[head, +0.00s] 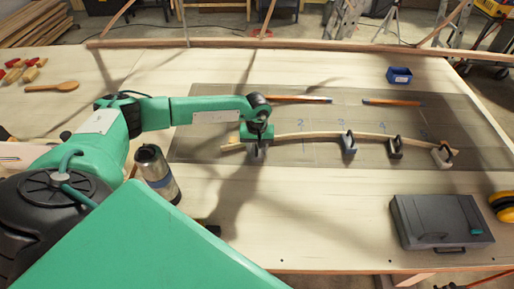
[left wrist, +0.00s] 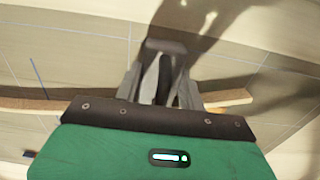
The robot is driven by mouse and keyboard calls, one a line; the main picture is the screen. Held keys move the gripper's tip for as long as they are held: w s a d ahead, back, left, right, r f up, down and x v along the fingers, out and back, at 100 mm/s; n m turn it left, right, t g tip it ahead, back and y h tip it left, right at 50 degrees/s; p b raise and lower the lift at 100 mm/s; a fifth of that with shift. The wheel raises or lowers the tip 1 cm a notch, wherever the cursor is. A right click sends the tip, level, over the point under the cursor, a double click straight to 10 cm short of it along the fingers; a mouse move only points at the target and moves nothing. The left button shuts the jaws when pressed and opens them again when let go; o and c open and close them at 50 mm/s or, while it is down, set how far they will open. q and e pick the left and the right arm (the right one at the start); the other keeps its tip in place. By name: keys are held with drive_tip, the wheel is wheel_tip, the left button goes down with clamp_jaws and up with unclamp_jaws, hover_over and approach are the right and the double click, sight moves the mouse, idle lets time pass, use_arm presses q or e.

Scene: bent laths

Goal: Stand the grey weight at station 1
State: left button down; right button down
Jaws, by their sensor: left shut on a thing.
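My left gripper (head: 257,139) is shut on a grey weight (head: 257,154) at the left part of the bent lath (head: 318,134). In the left wrist view the gripper (left wrist: 163,85) has its fingers on either side of the weight, with a dark piece (left wrist: 163,47) at their far end. The lath (left wrist: 40,103) passes behind the fingers there. The gripper hides much of the weight, and I cannot tell whether its foot touches the board. Small blue station marks (head: 301,122) stand along the board, too small to read surely. My right gripper is out of view.

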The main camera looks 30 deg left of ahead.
use_arm(q)
drive_tip(key=c, duration=0.8)
unclamp_jaws()
drive_tip(key=shift+c, duration=0.2)
drive_tip(key=shift+r, duration=0.35)
wheel_tip(320, 180, up, 11)
drive_tip(key=b, duration=0.4)
drive_tip(key=shift+f, duration=0.15)
drive_tip(key=shift+r+b, duration=0.3)
drive_tip(key=shift+r, duration=0.1)
